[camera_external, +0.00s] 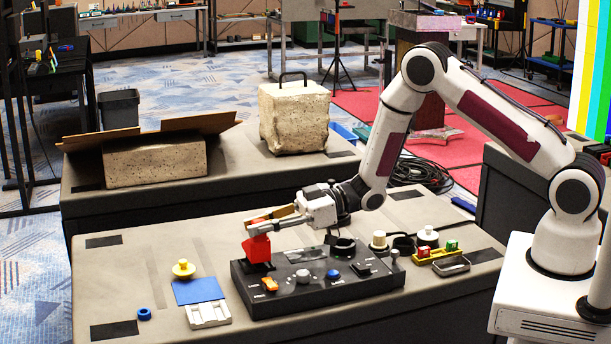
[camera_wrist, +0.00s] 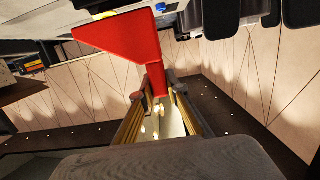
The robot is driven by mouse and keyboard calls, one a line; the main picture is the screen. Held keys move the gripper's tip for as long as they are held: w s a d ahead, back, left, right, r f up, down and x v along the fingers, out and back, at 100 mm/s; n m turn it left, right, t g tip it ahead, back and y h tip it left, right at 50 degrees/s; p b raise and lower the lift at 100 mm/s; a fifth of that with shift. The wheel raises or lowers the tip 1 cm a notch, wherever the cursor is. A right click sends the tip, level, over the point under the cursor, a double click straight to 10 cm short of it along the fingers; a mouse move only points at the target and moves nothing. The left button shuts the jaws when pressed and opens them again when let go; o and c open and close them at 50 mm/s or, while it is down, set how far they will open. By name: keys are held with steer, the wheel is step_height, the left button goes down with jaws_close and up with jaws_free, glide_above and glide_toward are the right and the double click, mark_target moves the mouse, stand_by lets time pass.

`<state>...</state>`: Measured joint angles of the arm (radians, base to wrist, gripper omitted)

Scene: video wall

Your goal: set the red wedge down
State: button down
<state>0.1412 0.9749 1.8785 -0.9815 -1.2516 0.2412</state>
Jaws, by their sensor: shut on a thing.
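The red wedge (camera_external: 257,249) is at the left end of the black control panel (camera_external: 330,286) in the external view, at the tips of my gripper (camera_external: 270,222). In the wrist view the red wedge (camera_wrist: 125,50) stands out between the two fingers of my gripper (camera_wrist: 158,100), which are shut on it. The wedge appears at or just above the panel's back left part. I cannot tell whether its underside touches the panel.
The panel carries an orange switch (camera_external: 269,285), a blue button (camera_external: 333,274) and other knobs. To its left lie a blue plate (camera_external: 198,291), a yellow knobbed piece (camera_external: 183,268), a white block (camera_external: 208,314) and a blue ring (camera_external: 144,314). Bare table lies behind them.

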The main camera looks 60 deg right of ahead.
steer(key=shift+f, duration=0.2)
steer(key=shift+f, duration=0.6)
steer(key=c, duration=2)
jaws_free()
steer(key=shift+r, duration=0.15)
steer(key=shift+r, duration=0.45)
steer(key=v, duration=1.2)
steer(key=shift+f, duration=0.1)
